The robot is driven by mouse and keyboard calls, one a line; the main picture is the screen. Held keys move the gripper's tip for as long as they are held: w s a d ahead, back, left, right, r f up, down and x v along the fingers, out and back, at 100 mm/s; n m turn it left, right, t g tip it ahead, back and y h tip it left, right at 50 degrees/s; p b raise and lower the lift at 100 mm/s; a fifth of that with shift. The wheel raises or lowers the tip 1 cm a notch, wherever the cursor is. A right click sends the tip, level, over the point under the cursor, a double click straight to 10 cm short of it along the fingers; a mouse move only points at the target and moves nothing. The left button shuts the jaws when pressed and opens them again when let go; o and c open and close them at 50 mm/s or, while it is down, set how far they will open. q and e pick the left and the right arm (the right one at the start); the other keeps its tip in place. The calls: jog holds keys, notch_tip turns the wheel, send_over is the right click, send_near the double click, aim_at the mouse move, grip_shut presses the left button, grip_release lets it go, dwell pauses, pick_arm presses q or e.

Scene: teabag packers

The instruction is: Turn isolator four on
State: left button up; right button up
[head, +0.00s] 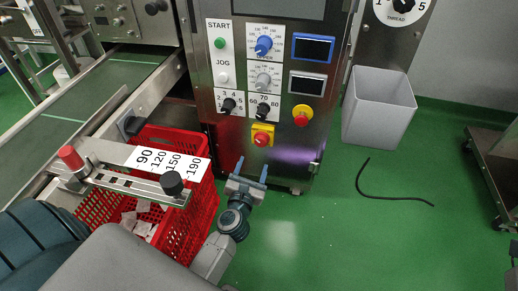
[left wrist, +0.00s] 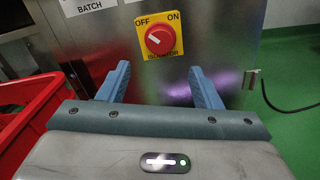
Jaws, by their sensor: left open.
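A yellow isolator plate (head: 271,129) with a red rotary knob (head: 261,140) is low on the front of the steel cabinet. In the left wrist view the isolator knob (left wrist: 159,39) sits between the words OFF and ON; its pale mark slants to the upper left, the OFF side. The word ISOLATOR is partly covered by the knob, and I can read no number. My left gripper (head: 252,168) is open and empty, just below the isolator in the head view. Its fingers (left wrist: 160,78) point at the cabinet, below the knob and apart from it. My right gripper is out of view.
A red emergency-stop button (head: 301,117) is to the right of the isolator, with dials and displays above. A red crate (head: 205,210) stands left of my left gripper. A grey bin (head: 379,110) and a black hose (head: 385,197) are at right. Green floor between is clear.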

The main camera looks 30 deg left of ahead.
aim_at(260, 144)
pick_arm(q)
jog(key=x, duration=0.9)
jog(key=shift+w+a+b, duration=0.1)
jog(key=shift+w+b, duration=0.25)
jog(key=shift+b, duration=0.05)
jog(key=c, duration=1)
